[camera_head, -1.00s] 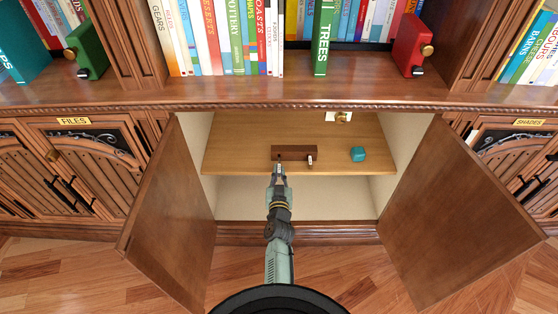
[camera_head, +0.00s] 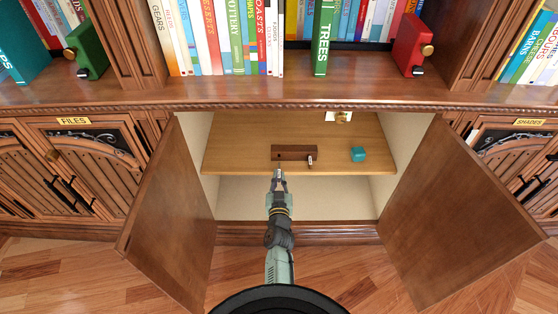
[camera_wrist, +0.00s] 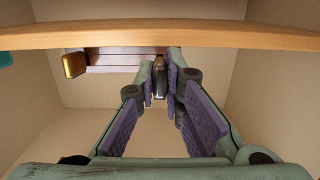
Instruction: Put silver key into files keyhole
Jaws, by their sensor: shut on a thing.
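My gripper (camera_head: 279,178) is in front of the open middle cabinet, just short of the brown block on its shelf. In the wrist view my gripper (camera_wrist: 161,82) is shut on a small grey metallic piece (camera_wrist: 160,66), which looks like the silver key. Its shape is mostly hidden between the fingers. The FILES label (camera_head: 74,121) is above the left cabinet door.
The brown block (camera_head: 290,153) has another small key-like piece (camera_head: 310,161) at its right end, gold in the wrist view (camera_wrist: 74,65). Open doors flank the cabinet, left (camera_head: 175,220) and right (camera_head: 455,215).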

